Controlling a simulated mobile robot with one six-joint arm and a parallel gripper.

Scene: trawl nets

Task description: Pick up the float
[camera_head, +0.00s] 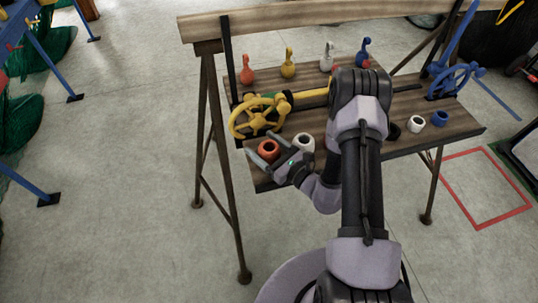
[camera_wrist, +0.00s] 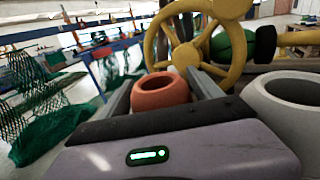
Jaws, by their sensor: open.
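A hollow, round orange-red piece (camera_head: 268,150), which looks like a float, stands on the wooden bench near its front left edge. It also shows in the wrist view (camera_wrist: 160,92), upright with a dark opening on top. My gripper (camera_head: 261,146) is open, with one finger on each side of this piece. In the wrist view my gripper (camera_wrist: 162,77) has the piece between its fingers, and its lower part is hidden by the gripper body. I cannot tell whether the fingers touch it.
A white hollow piece (camera_head: 304,143) stands close on the right. A yellow handwheel (camera_head: 258,117) rises just behind. Red (camera_head: 246,72), yellow (camera_head: 288,68), white (camera_head: 327,60) and blue (camera_head: 363,55) looped pieces line the back. A blue handwheel (camera_head: 452,82) is at right.

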